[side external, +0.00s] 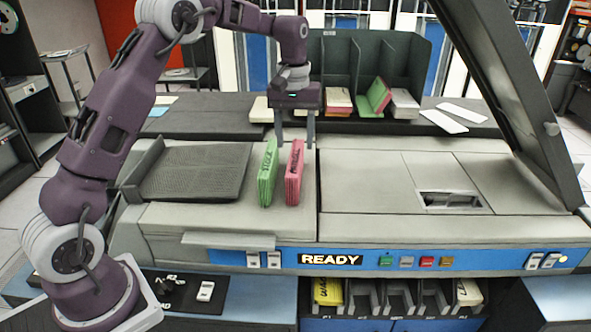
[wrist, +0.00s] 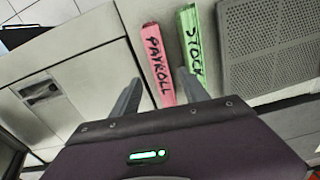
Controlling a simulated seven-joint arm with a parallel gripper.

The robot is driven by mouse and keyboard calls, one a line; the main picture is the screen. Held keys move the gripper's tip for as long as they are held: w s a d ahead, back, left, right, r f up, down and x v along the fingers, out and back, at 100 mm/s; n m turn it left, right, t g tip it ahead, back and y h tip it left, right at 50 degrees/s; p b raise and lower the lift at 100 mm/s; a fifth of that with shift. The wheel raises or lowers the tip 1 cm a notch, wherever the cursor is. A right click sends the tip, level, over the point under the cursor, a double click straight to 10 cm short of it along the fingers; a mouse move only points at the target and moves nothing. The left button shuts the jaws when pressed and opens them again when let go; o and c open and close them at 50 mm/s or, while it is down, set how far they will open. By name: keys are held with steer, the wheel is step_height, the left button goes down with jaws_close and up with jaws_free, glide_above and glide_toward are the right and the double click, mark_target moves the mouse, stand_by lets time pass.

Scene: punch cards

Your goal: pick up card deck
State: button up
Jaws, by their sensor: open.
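Two card decks stand upright on the grey machine top. The pink deck (side external: 294,172) is marked PAYROLL, and it also shows in the wrist view (wrist: 157,62). The green deck (side external: 268,172) is marked STOCK and stands just left of it, a small gap apart; in the wrist view it (wrist: 190,45) is on the right. My gripper (side external: 295,146) points down, open and empty, with its fingertips near the tops of the decks.
A dark perforated tray (side external: 195,172) lies left of the decks. The machine's raised lid (side external: 505,85) leans at the right. A dark rack (side external: 335,75) with several card stacks stands behind. The machine's flat top right of the pink deck (side external: 360,185) is clear.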

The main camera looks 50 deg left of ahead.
mark_target(296, 156)
steer(key=f, duration=0.3)
steer(key=w+a+f, duration=0.1)
steer(key=f, duration=0.5)
steer(key=shift+w+a, duration=0.2)
steer(key=shift+w, duration=0.05)
steer(key=shift+r, duration=0.1)
jaws_close()
